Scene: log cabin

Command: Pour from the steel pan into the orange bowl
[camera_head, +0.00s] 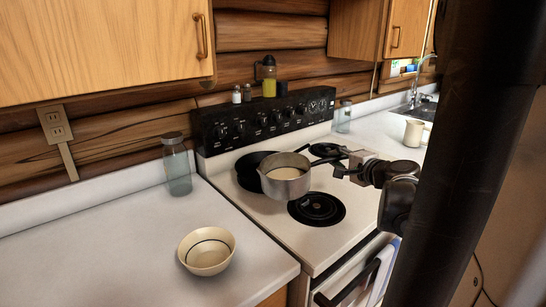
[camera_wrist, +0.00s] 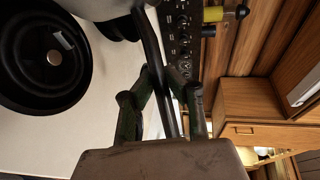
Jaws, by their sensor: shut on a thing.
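The steel pan (camera_head: 287,187) is a small grey saucepan with pale beige contents, over the left part of the stove top. It looks roughly level and overlaps the dark frying pan behind it. My gripper (camera_head: 345,168) is to its right, shut on its handle. In the wrist view the dark handle (camera_wrist: 150,45) runs between the fingers of my gripper (camera_wrist: 162,95), and part of the steel pan (camera_wrist: 100,8) shows at the top edge. No clearly orange bowl shows; a cream bowl (camera_head: 208,262) with a dark ring inside stands upright on the counter, left of the stove.
A black frying pan (camera_head: 248,172) sits behind the steel pan. A bare burner (camera_head: 317,209) lies in front. A glass jar (camera_head: 177,166) stands on the left counter, behind the bowl. A mug (camera_head: 414,133) is on the right counter. The counter around the bowl is clear.

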